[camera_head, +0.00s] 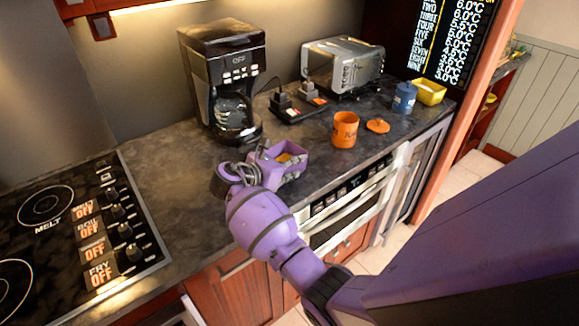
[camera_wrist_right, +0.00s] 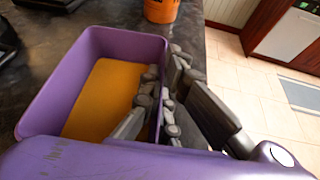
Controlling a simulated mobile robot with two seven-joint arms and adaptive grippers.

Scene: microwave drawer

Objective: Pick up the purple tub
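The purple tub (camera_head: 291,169) is near the counter's front edge in the head view, partly hidden by my right gripper (camera_head: 250,168). It fills the left of the right wrist view (camera_wrist_right: 52,98), open side up, with a flat orange-yellow surface inside. In the wrist view my right gripper (camera_wrist_right: 166,88) straddles the tub's right wall, one finger inside and one outside. The fingers look closed on that wall. I cannot tell whether the tub's base touches the counter. My left gripper is not in view.
An orange mug (camera_head: 345,131), an orange lid (camera_head: 378,126), a blue canister (camera_head: 404,98) and a yellow bowl (camera_head: 429,92) stand to the right. A coffee maker (camera_head: 222,60) and toaster (camera_head: 343,65) stand behind. The cooktop (camera_head: 75,222) is at left.

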